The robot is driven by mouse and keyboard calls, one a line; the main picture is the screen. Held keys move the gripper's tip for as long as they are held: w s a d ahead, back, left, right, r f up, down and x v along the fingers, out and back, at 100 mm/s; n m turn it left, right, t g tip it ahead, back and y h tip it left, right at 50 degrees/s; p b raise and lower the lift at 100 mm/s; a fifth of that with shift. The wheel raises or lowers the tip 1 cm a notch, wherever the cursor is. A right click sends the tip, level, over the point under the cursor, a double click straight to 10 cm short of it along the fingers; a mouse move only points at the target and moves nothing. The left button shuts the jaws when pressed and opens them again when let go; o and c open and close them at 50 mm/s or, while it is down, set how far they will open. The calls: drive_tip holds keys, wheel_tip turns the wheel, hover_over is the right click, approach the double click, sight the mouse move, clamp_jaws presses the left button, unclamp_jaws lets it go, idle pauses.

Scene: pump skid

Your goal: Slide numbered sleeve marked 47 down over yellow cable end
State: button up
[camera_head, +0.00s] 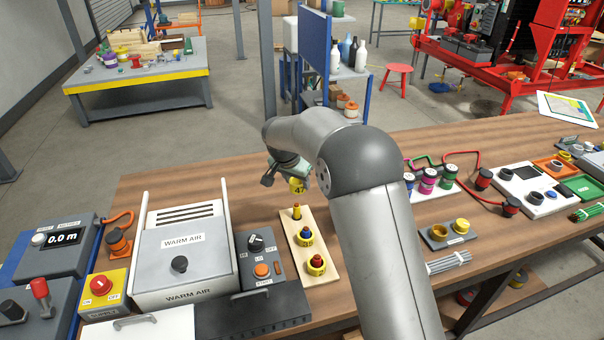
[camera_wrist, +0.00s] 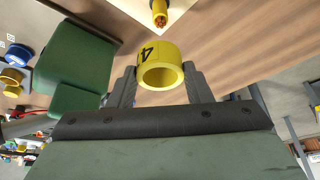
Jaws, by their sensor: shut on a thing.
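The yellow sleeve (camera_wrist: 160,54) sits between the two fingertips of my gripper (camera_wrist: 160,78), which is shut on it. Part of its black number shows, a 4 in the wrist view. In the head view the sleeve (camera_head: 297,186) hangs in the air under my gripper (camera_head: 289,172), marked 47. The yellow cable end (camera_head: 297,211) stands upright at the far end of a pale wooden board (camera_head: 292,224). In the wrist view the yellow cable end (camera_wrist: 159,10), with copper strands at its tip, lies beyond the sleeve and apart from it.
Two other cable ends on the board wear yellow sleeves, a middle one (camera_head: 305,238) and a near one (camera_head: 316,266). A warm air unit (camera_head: 182,254) and a grey switch box (camera_head: 261,258) stand to the left. A two-cup grey holder (camera_head: 449,234) is to the right.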

sight(296, 207)
drive_tip(key=shift+a+f+b, duration=0.2)
drive_tip(key=shift+f+b, duration=0.15)
drive_tip(key=shift+f, duration=0.4)
drive_tip(key=shift+f+b, duration=0.75)
drive_tip(key=shift+f, duration=1.55)
drive_tip(key=shift+b, duration=0.4)
drive_tip(key=shift+f, duration=0.15)
drive_tip(key=shift+f+b, duration=2.15)
drive_tip(key=shift+f, duration=0.1)
drive_tip(key=o, duration=0.9)
